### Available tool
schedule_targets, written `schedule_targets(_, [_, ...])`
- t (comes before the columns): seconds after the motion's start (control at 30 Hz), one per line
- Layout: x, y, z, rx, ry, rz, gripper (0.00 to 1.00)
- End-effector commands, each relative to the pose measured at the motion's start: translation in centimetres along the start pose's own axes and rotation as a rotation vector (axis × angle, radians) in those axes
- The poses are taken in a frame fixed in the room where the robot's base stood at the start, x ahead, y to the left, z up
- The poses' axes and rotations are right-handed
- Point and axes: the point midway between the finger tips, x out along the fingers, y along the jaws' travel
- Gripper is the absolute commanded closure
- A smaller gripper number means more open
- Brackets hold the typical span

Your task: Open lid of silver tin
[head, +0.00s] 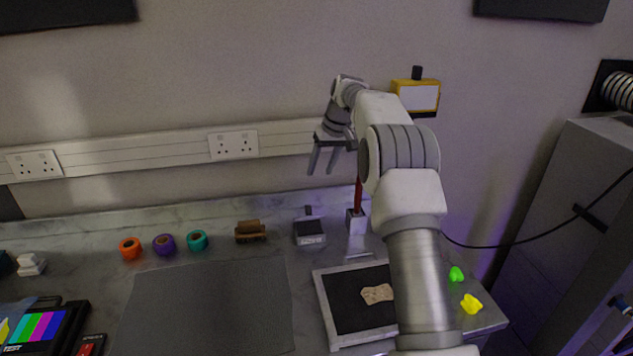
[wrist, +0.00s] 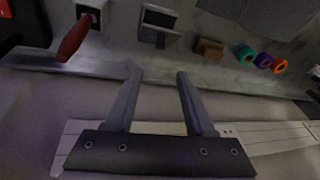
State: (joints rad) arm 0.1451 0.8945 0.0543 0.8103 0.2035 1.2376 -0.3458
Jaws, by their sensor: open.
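A small silver-grey box with a dark top (head: 310,238), which looks like the silver tin, stands near the back of the counter. A small dark tab shows behind it. It also shows in the wrist view (wrist: 157,20), at the top middle, beyond my fingertips. I cannot tell clearly how its lid sits. My gripper (head: 322,168) is open and empty, high above the counter near the wall, above the tin and apart from it. In the wrist view my gripper's two fingers (wrist: 158,75) are spread with nothing between them.
A red-handled tool stands in a silver holder (head: 356,224) right of the tin. A brown brush (head: 250,231) and coloured rolls (head: 164,244) lie to the left. A framed dark tray (head: 340,310) and grey mat (head: 205,310) lie in front. A socket rail (head: 190,145) runs along the wall.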

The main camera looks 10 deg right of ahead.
Motion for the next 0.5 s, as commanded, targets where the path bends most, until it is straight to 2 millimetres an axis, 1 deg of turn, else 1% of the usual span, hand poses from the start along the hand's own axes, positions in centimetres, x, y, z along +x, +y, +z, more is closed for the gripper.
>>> schedule_targets(0.03, [-0.59, 0.02, -0.03, 0.000, 0.001, 0.001, 0.46])
schedule_targets(0.13, [-1.19, 0.04, 0.00, 0.000, 0.001, 0.001, 0.46])
schedule_targets(0.43, [-1.44, 0.04, 0.02, 0.000, 0.000, 0.001, 0.46])
schedule_targets(0.47, [-1.43, 0.04, 0.01, 0.000, 0.000, 0.001, 0.49])
schedule_targets(0.5, [-1.38, 0.06, 0.02, 0.003, 0.000, 0.000, 0.57])
